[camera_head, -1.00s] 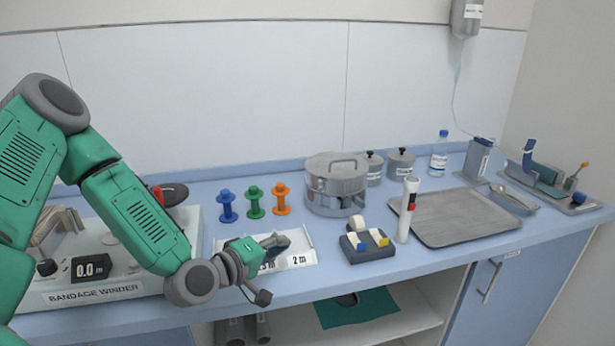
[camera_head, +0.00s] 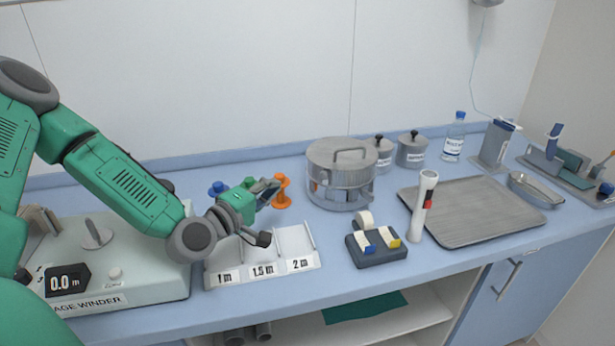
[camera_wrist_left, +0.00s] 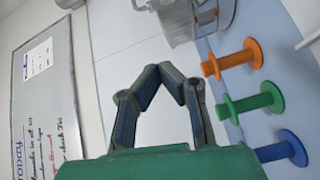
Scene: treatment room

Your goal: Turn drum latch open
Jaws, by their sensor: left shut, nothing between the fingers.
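A round grey metal drum (camera_head: 341,172) with a handled lid stands on the counter at the middle; its side shows a banded, partly open wall. I cannot make out the latch clearly. Part of the drum also shows at the top of the left wrist view (camera_wrist_left: 183,22). My left gripper (camera_head: 270,189) is to the left of the drum, apart from it, in front of the spools. Its fingers meet at the tips in the left wrist view (camera_wrist_left: 161,70), shut and empty. My right gripper is not in view.
An orange spool (camera_head: 282,192), green spool (camera_wrist_left: 262,101) and blue spool (camera_wrist_left: 283,149) stand left of the drum. The length tray (camera_head: 262,270) lies below my gripper. The tape block (camera_head: 377,256), white torch (camera_head: 423,205) and metal tray (camera_head: 470,211) are to the right.

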